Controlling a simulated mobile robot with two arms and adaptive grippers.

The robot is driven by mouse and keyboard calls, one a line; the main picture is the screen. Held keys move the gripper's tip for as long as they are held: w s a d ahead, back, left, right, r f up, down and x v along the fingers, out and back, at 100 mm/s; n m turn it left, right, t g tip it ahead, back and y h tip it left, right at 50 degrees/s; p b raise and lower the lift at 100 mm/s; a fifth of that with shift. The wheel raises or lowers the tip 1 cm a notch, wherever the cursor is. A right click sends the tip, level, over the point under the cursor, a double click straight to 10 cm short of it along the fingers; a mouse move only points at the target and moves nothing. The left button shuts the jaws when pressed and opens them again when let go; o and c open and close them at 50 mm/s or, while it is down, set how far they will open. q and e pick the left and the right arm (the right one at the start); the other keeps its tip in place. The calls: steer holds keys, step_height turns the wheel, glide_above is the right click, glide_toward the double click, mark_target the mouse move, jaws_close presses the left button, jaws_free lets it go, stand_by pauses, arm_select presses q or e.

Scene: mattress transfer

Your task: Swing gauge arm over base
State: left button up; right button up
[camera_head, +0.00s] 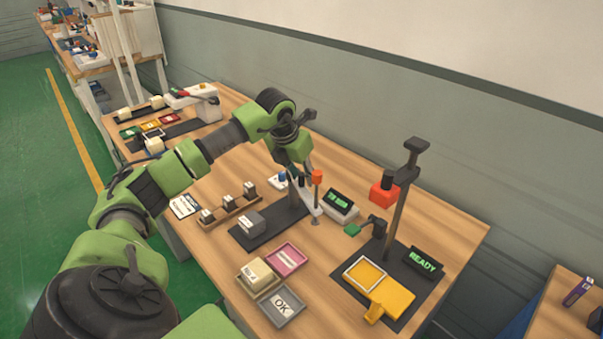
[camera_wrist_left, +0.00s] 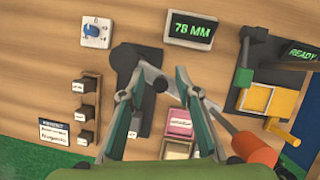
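The gauge stands mid-table in the head view, with a dark base plate (camera_head: 281,229) and a post. Its pale gauge arm (camera_head: 304,195) points off to the right of the plate and ends near an orange knob (camera_head: 317,176) on a thin stem. A grey labelled block (camera_head: 252,222) sits on the plate. My left gripper (camera_head: 304,172) is above the gauge arm, partly hiding the post. In the wrist view my left gripper (camera_wrist_left: 159,72) is open, the gauge arm (camera_wrist_left: 161,83) crosses below its fingers, and the orange knob (camera_wrist_left: 256,147) is right of them. My right gripper is out of view.
A display (camera_head: 341,206) reading 78 MM stands behind the gauge. A wooden rack (camera_head: 232,213) of small blocks is at left. A pink tray (camera_head: 287,259) and an OK tray (camera_head: 282,306) lie in front. A tall stamp-like stand (camera_head: 401,205) and yellow fixture (camera_head: 388,294) are at right.

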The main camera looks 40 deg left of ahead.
arm_select(q)
steer(key=shift+c, duration=1)
jaws_close()
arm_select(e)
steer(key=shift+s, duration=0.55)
